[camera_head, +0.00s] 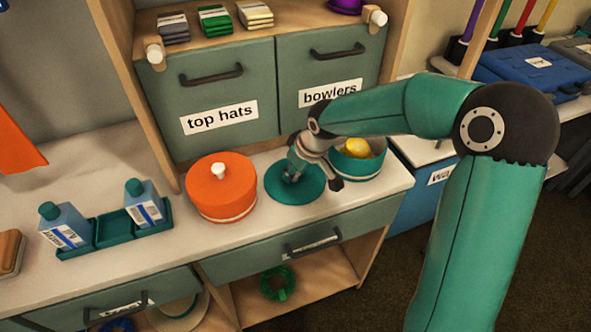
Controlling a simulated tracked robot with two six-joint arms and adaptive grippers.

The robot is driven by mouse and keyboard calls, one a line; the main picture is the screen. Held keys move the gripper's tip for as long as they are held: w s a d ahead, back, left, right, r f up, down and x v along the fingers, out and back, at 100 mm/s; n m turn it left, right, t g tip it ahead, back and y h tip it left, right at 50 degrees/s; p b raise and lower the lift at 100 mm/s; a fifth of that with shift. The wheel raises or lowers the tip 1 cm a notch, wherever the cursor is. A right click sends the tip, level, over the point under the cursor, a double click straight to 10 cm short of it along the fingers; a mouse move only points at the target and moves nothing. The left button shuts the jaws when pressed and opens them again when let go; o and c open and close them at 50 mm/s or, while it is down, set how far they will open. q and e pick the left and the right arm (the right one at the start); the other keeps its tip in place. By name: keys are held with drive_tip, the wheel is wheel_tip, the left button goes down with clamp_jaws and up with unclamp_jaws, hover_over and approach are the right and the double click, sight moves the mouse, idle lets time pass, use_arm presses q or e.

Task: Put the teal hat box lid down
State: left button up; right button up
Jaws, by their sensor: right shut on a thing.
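The teal hat box lid (311,192) is a round disc, level, at the counter between the orange hat box and the open teal hat box. I cannot tell whether it touches the counter. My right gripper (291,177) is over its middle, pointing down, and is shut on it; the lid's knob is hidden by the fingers. The teal hat box (362,171) stands open just to the right, with a yellow thing (355,147) inside. My right arm partly covers that box. My left gripper is not in view.
An orange hat box (221,188) with a white knob stands close left of the lid. Farther left is a teal tray (108,232) with two blue bottles. Green cabinet doors (222,100) rise behind. The counter's front edge lies close to the lid.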

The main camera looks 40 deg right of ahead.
drive_tip(key=o, duration=1)
drive_tip(key=p+v, duration=0.1)
drive_tip(key=v, duration=1.1)
